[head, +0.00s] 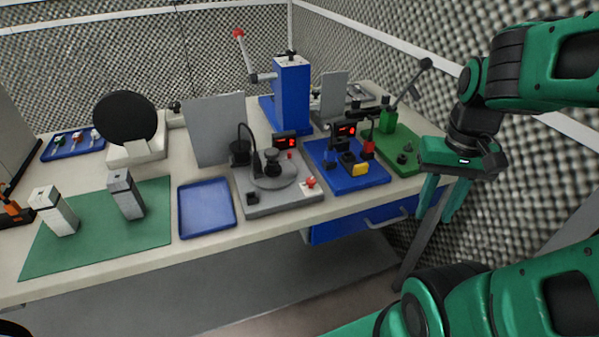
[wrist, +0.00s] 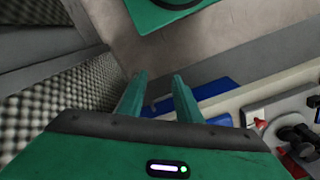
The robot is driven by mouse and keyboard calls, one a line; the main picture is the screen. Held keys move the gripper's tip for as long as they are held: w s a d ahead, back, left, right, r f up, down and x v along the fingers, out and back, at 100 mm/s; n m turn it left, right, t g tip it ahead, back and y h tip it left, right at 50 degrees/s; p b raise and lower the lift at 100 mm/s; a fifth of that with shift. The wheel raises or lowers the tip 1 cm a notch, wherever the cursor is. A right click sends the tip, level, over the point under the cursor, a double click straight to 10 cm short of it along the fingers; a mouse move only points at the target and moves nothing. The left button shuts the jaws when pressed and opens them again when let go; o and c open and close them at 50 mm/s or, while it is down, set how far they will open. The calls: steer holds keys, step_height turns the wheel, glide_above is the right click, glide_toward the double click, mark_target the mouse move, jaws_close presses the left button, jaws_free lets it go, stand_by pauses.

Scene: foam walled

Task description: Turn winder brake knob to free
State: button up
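A grey-based unit with a round turntable and black hub (head: 273,170) stands near the front edge of the bench; it looks like the winder. A small red knob (head: 310,182) sits on a white label at its front right corner. Its pointing direction and the label marks are too small to read. The unit's corner, with a red part on a white patch (wrist: 257,124), shows at the right of the wrist view. My gripper (head: 435,218) hangs right of the bench, well apart from the knob, fingers pointing down. Its two fingers (wrist: 160,76) are spread and empty.
A blue-based unit (head: 345,170) and a green-based unit (head: 400,150) with a lever stand between the winder and my gripper. A blue tray (head: 206,228) lies left of the winder. A blue drawer (head: 360,222) is under the bench. A foam wall stands close behind my arm.

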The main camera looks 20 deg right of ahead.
steer(key=shift+o, duration=0.6)
steer(key=shift+o, duration=0.4)
steer(key=shift+s+r, duration=0.25)
steer(key=shift+r, duration=0.05)
step_height(320, 180, up, 6)
steer(key=m, duration=0.4)
glide_above(311, 180)
step_height(311, 180, down, 11)
steer(key=shift+w+r, duration=0.1)
steer(key=shift+r, duration=0.1)
steer(key=shift+c, duration=0.4)
